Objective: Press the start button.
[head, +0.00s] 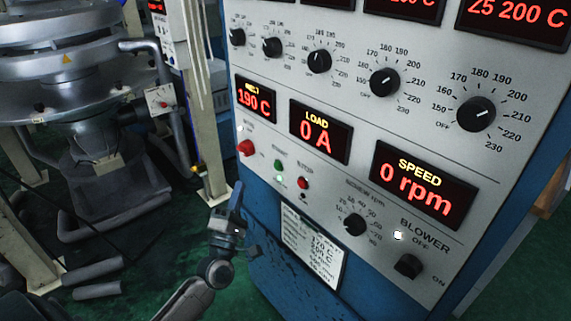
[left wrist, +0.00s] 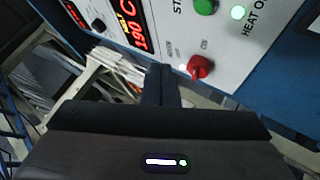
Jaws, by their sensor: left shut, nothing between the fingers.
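The green start button (head: 278,165) sits on the lower left part of the grey control panel. In the left wrist view the green button (left wrist: 205,6) is at the top edge, partly cut off, by lettering beginning "STA". My left gripper (head: 238,190) is shut and empty, fingers pointing up, below and left of the button in the head view. Its fingers (left wrist: 161,82) show in the left wrist view, apart from the button. My right gripper is not in view.
A red rotary switch (head: 245,147) is left of the button. A lit green lamp (head: 279,180) is just under it, and a red button (head: 303,183) is to its right. The speed display (head: 424,186) reads 0 rpm. A white paper sheet (head: 311,247) hangs below.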

